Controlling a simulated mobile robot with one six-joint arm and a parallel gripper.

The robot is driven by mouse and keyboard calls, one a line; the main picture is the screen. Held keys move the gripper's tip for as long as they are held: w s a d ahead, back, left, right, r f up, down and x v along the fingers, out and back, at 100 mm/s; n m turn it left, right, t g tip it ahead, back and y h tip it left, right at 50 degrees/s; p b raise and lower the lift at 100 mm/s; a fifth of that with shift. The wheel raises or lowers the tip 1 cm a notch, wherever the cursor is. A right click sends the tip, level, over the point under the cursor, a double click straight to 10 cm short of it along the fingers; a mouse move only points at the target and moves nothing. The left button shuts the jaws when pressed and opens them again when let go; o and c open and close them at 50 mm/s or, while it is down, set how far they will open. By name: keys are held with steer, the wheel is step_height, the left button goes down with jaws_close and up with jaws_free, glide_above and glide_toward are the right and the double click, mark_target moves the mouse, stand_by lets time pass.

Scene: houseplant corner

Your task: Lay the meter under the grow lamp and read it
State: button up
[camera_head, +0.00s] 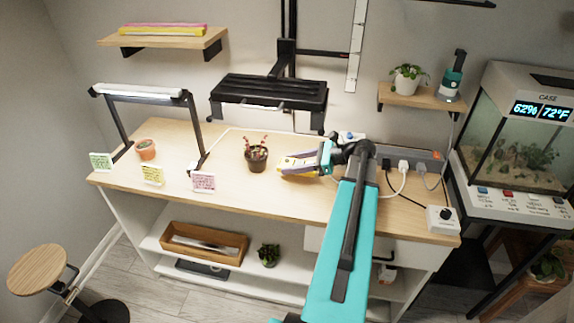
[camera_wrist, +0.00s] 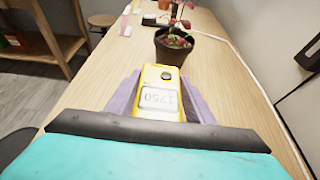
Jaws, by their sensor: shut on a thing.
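A yellow meter (camera_head: 290,161) with a pale display is low over the wooden bench, right of the dark plant pot; I cannot tell whether it touches the bench. In the wrist view the meter (camera_wrist: 158,78) lies face up between the purple fingers of my gripper (camera_wrist: 160,92). My gripper (camera_head: 303,163) is shut on it. Its display (camera_wrist: 159,101) shows digits, apparently 1750, but they are small and hard to read. A wide black lamp panel (camera_head: 270,92) hangs above the bench centre. A white bar lamp (camera_head: 138,91) stands on a dark frame at left; I cannot tell which is the grow lamp.
The dark pot (camera_head: 257,160) with a reddish plant stands just beyond the meter in the wrist view. A small terracotta pot (camera_head: 146,150) and several note cards (camera_head: 152,176) are at left. A power strip (camera_head: 410,154) and a dial box (camera_head: 441,219) are at right. The front centre of the bench is clear.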

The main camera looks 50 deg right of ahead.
mark_target(287, 158)
steer(key=shift+w+d+f, duration=0.1)
steer(key=shift+w+d, duration=0.2)
steer(key=shift+w, duration=0.65)
steer(key=shift+w+d+f, duration=0.1)
steer(key=shift+w+d, duration=0.15)
steer(key=shift+w, duration=0.7)
steer(key=shift+f+p, duration=0.6)
steer(key=shift+f, duration=1.15)
steer(key=o, duration=1.2)
steer(key=shift+f, duration=0.1)
steer(key=shift+c, duration=0.2)
